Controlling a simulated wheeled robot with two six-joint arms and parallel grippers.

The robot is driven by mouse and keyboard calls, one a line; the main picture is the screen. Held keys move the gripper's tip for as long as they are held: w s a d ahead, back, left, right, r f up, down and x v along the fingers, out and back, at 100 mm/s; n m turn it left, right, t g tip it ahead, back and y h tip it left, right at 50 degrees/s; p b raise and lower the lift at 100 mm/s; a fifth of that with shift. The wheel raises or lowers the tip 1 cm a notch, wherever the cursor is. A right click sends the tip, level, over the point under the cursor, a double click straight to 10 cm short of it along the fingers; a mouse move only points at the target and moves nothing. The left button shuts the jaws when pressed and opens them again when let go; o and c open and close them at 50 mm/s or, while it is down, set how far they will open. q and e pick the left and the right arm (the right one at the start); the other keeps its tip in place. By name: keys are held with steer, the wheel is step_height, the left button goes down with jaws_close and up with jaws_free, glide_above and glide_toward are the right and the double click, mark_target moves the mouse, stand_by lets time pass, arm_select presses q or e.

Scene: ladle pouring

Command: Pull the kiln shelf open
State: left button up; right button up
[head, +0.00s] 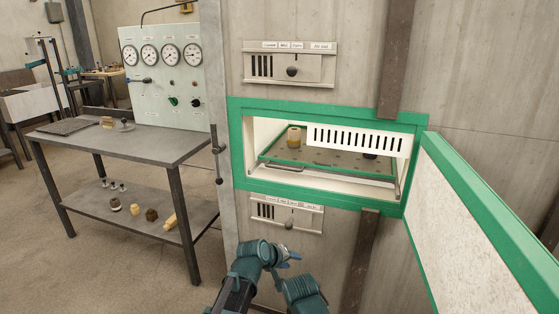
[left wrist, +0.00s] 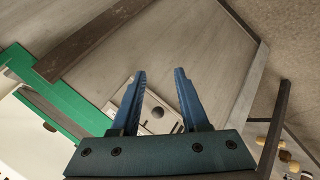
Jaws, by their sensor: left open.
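The kiln (head: 240,178) has a green-framed opening, and its door (head: 470,215) stands swung open to the right. The kiln shelf (head: 318,157), a flat green-edged plate with holes, lies inside the chamber. A thin bar, perhaps its handle (head: 284,168), runs along its front edge. A yellowish cup-like piece (head: 294,137) stands on it at the back left; a dark piece shows at the right, partly hidden by a slotted white plate. My left gripper (head: 291,259) is below the opening, apart from the shelf. In the left wrist view its blue fingers (left wrist: 160,72) are spread and empty.
Slotted control panels (head: 290,66) sit above and below the opening. A grey workbench (head: 140,145) with a gauge panel (head: 160,75) stands at the left, small items on its lower shelf. The open door bounds the right side; floor between bench and kiln is clear.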

arm_select(q)
steer(key=w+a+r+n+t+p, duration=0.35)
steer(key=w+r+n+p, duration=0.2)
steer(key=w+r, duration=0.65)
steer(key=n+t+p, duration=0.2)
steer(key=n+t, duration=0.2)
steer(key=n, duration=0.1)
glide_toward(280, 168)
steer(key=shift+y, duration=0.3)
steer(key=b+x, duration=0.1)
steer(key=x, duration=0.4)
steer(key=b+x, duration=0.1)
steer(key=x, duration=0.4)
steer(key=shift+w+d+b, duration=0.15)
steer(key=shift+d+b, duration=0.15)
steer(key=shift+b, duration=0.1)
jaws_close()
